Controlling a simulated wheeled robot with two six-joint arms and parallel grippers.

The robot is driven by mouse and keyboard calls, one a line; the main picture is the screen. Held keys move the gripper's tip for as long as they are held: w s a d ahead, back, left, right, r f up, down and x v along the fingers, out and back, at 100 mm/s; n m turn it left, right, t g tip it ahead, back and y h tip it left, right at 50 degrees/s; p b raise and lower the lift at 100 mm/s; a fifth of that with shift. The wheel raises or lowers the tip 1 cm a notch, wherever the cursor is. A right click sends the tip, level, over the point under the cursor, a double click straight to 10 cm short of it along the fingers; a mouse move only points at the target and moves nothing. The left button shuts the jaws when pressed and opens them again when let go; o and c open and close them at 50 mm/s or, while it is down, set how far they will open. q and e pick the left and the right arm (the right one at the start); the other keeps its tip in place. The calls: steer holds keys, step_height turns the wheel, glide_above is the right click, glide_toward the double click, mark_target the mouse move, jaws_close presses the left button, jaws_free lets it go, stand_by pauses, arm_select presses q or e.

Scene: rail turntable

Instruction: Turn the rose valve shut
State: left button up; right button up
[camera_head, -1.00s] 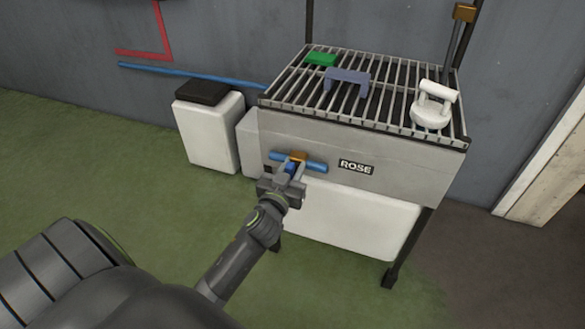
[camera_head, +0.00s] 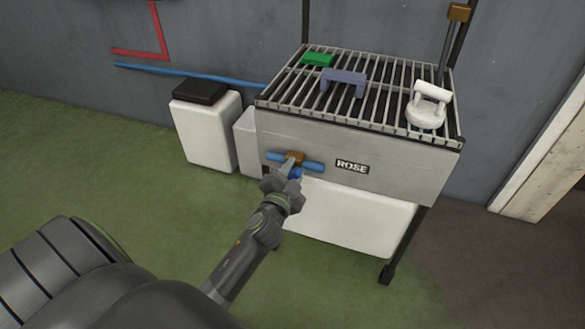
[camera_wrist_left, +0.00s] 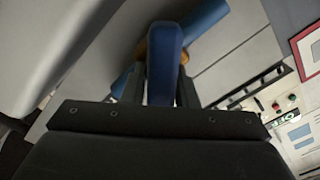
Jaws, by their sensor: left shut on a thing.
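The rose valve has a brass body (camera_head: 293,157) on a short blue pipe (camera_head: 313,166). It sits on the grey front panel, left of the ROSE label (camera_head: 353,167). Its blue handle (camera_head: 296,173) is mostly hidden by my left gripper (camera_head: 291,180) in the head view. In the left wrist view the handle (camera_wrist_left: 164,65) stands between my two fingers, which are shut on it. The blue pipe (camera_wrist_left: 202,30) runs slantwise behind it there, at an angle to the handle. My right gripper is not in view.
A slatted rack (camera_head: 390,90) tops the panel, holding a green block (camera_head: 318,59), a grey-blue bracket (camera_head: 343,80) and a white handled piece (camera_head: 428,108). A white container with a black lid (camera_head: 207,130) stands left. Green floor in front is clear.

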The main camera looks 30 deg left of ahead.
arm_select(q)
steer(key=m, duration=0.3)
steer(key=shift+d+f+m, duration=0.1)
steer(key=shift+f+m, duration=0.15)
steer(key=shift+m, duration=0.15)
steer(key=shift+f+m+p, duration=0.15)
steer(key=shift+m+p, duration=0.1)
steer(key=shift+m, duration=0.9)
steer(key=shift+f+m+p, duration=0.15)
steer(key=shift+m+p, duration=0.05)
steer(key=shift+m, duration=0.95)
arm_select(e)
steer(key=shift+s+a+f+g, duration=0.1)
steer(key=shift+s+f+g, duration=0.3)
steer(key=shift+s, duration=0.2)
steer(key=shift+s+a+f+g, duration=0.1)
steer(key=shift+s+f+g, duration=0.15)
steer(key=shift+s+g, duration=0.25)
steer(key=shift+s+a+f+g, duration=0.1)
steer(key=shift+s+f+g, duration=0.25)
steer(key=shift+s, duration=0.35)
arm_select(q)
steer(key=o, duration=0.9)
steer(key=shift+c, duration=0.2)
